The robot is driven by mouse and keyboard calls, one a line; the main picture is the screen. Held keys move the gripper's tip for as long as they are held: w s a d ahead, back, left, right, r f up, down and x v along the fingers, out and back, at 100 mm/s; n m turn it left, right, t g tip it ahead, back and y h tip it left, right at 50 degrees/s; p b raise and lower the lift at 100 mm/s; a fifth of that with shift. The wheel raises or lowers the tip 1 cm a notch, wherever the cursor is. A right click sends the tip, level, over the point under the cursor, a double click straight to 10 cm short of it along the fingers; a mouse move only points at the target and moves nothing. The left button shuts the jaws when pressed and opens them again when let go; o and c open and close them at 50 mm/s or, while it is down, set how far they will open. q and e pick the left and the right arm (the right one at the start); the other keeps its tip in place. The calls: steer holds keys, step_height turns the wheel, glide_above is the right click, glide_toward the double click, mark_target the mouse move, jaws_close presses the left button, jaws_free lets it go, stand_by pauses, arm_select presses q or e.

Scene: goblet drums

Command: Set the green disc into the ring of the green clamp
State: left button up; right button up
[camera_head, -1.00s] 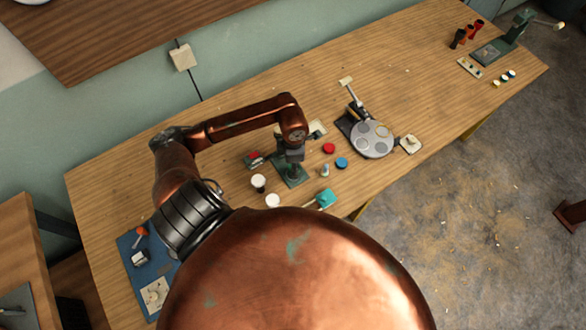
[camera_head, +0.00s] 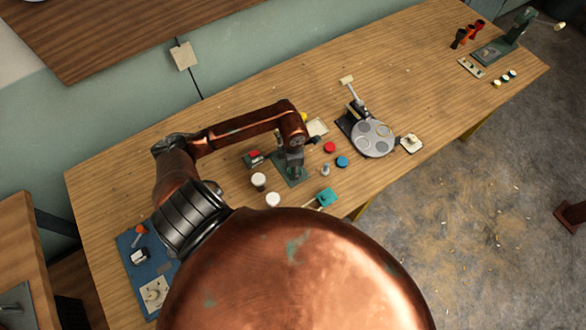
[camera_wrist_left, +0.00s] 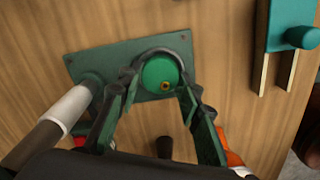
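The green clamp (camera_head: 281,165) stands on the table below my left arm; its green base plate (camera_wrist_left: 85,64) and dark ring (camera_wrist_left: 163,51) show in the left wrist view. The green disc (camera_wrist_left: 157,72), with a small orange-brown spot, shows inside the ring's outline. I cannot tell whether it lies fully flat in the ring. My left gripper (camera_wrist_left: 160,88) points down at the ring, with its fingers apart on either side of the disc. In the head view the gripper (camera_head: 293,168) is over the clamp and partly hides it. My right gripper is out of view.
A round grey plate device (camera_head: 373,139) stands to the right. The table's far right middle is clear.

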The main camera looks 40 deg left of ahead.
arm_select(q)
steer(key=o, duration=0.4)
steer(key=shift+f, duration=0.6)
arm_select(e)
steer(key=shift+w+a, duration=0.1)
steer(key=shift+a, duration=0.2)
arm_select(q)
steer(key=shift+r, duration=0.25)
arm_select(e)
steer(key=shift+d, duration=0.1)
arm_select(q)
steer(key=shift+r+p, duration=0.25)
steer(key=shift+p, duration=0.1)
step_height(320, 180, up, 13)
steer(key=shift+f, duration=0.15)
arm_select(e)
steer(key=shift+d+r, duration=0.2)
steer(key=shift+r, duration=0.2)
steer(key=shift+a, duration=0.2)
